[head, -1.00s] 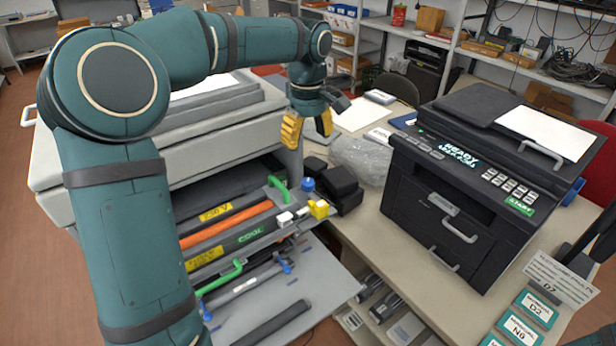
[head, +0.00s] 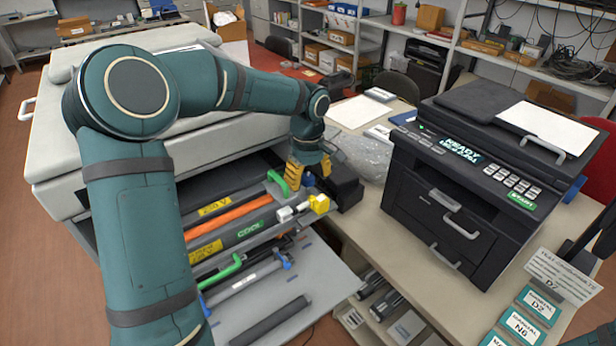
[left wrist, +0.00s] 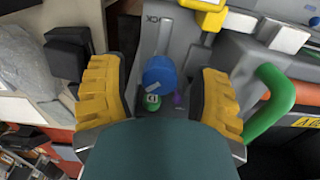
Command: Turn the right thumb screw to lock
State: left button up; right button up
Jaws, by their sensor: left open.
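The blue thumb screw (left wrist: 159,75) sits on the grey front panel of the open printer, with a white mark on its head. A small green label (left wrist: 152,102) and a purple spot lie beside it. My left gripper (left wrist: 165,97) is open, with its yellow fingers on either side of the screw and a visible gap to each. In the head view my left gripper (head: 309,172) is down at the right end of the printer's open front and mostly hides the screw. I cannot tell from this angle how deep the fingers reach. My right gripper is not in view.
A green handle (head: 279,186) and a yellow block (head: 319,204) are close to the gripper. Black boxes (head: 344,184) stand just right of it. An orange cartridge (head: 232,216) lies in the printer. A black printer (head: 455,200) stands on the table to the right.

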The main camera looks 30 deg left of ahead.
pick_arm(q)
grip_shut()
jog(key=shift+m, duration=0.4)
jog(key=m+p, duration=0.1)
jog(key=m, duration=0.2)
jog(key=shift+r, duration=0.1)
jog(key=m+p, duration=0.1)
jog(key=m, duration=0.4)
jog(key=m+p, duration=0.1)
jog(key=m, duration=0.3)
jog(key=shift+m+p, duration=0.3)
jog(key=shift+p, duration=0.05)
jog(key=shift+m+p, duration=0.65)
jog(key=shift+m, duration=1.65)
